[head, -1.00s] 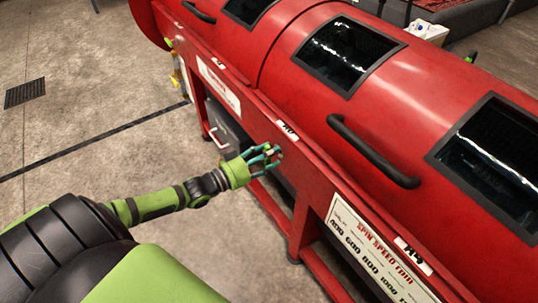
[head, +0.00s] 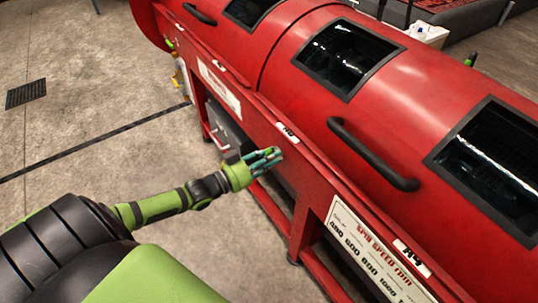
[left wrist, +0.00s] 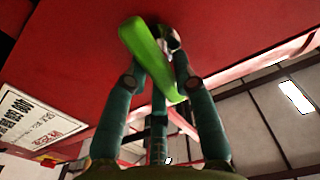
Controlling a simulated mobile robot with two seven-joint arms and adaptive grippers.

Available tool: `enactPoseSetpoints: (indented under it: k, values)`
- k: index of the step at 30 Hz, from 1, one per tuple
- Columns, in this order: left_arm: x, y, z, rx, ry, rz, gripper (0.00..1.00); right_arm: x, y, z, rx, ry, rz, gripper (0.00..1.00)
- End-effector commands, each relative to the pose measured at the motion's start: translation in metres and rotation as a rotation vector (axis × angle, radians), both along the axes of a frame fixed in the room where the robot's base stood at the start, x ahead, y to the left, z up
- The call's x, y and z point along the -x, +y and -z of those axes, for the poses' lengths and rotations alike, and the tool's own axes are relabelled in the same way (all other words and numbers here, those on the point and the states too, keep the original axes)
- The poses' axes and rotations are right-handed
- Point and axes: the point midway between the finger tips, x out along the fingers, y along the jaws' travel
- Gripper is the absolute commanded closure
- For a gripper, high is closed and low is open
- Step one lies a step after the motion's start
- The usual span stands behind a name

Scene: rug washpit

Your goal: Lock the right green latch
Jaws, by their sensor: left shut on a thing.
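A bright green latch (left wrist: 145,52) hangs from the red machine's front and shows large in the left wrist view. My left gripper (left wrist: 160,72) is around it, its teal fingers shut on the latch's sides. In the head view my left gripper (head: 266,158) is at the machine's front edge, below a small white label, with its fingers together. The latch is mostly hidden by the fingers there. My right gripper is not in view.
The long red machine (head: 290,70) has dark windows, a black handle (head: 372,153) and a white spin speed sign (head: 368,245). Other green pieces show at its far left end (head: 170,44) and far right side (head: 471,59).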

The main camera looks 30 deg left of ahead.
Motion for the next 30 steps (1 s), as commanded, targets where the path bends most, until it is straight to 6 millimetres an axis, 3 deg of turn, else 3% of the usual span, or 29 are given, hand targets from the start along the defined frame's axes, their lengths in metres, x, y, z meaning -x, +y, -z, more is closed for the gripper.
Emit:
enactPoseSetpoints:
  k: [2, 18, 30]
  values:
    - [0.0, -0.001, -0.002, -0.048, -0.021, -0.002, 1.0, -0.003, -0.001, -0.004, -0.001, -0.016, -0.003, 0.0]
    - [0.002, -0.005, 0.004, -0.515, -0.215, -0.002, 1.0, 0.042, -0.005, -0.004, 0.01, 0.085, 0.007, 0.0]
    - [0.003, -0.007, 0.01, -0.867, -0.36, -0.002, 1.0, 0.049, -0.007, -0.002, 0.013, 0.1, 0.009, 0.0]
